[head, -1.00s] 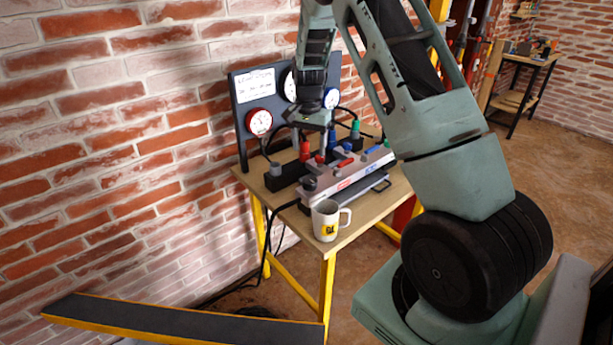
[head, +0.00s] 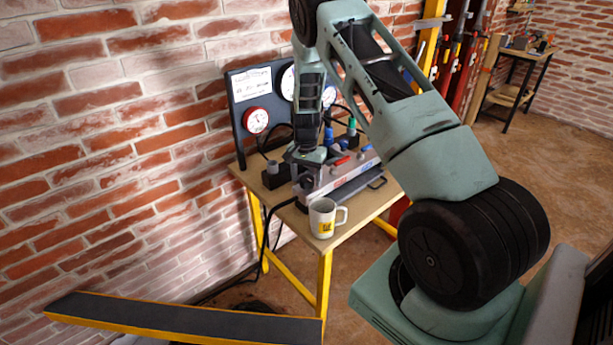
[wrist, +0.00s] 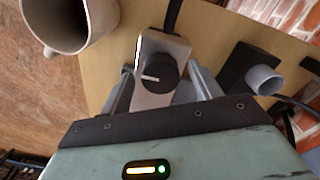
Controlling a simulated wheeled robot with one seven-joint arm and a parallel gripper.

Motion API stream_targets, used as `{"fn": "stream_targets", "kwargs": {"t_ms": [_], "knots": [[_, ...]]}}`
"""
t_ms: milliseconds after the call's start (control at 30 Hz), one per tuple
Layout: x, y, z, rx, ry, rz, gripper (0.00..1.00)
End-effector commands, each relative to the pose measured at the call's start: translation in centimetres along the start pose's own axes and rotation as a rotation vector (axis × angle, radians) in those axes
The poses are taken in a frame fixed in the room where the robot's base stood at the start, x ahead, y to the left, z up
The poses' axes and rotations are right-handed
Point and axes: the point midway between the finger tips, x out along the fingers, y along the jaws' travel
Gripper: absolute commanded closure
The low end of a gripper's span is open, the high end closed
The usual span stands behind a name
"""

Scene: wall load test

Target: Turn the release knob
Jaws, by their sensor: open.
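The release knob (wrist: 156,73) is round and black with a pale pointer line. It sits on the end of the grey pump unit (head: 345,180), which stands on the bench. My gripper (wrist: 162,88) is open in the wrist view, with one finger on each side of the unit's end and the knob between them. I cannot tell whether the fingers touch anything. In the head view my gripper (head: 303,172) is over the near end of the unit, and my arm hides part of it.
A white mug (head: 323,218) stands close by at the bench's front corner; it also shows in the wrist view (wrist: 68,22). A grey cylinder on a black block (head: 275,175) is on the other side. A gauge panel (head: 250,92) rises behind. Hoses run near the wall.

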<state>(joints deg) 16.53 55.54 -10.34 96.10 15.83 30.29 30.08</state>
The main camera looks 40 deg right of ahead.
Motion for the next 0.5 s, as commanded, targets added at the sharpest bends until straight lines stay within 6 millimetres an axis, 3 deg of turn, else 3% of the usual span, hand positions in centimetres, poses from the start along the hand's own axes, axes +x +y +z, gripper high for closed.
{"fn": "stream_targets", "kwargs": {"t_ms": [33, 200, 500], "knots": [[-0.01, -0.01, 0.0, 0.0, 0.0, 0.0, 0.4], [-0.03, -0.01, 0.01, 0.0, 0.0, 0.0, 0.82], [-0.01, -0.01, 0.02, -0.023, 0.0, 0.0, 0.82]]}}
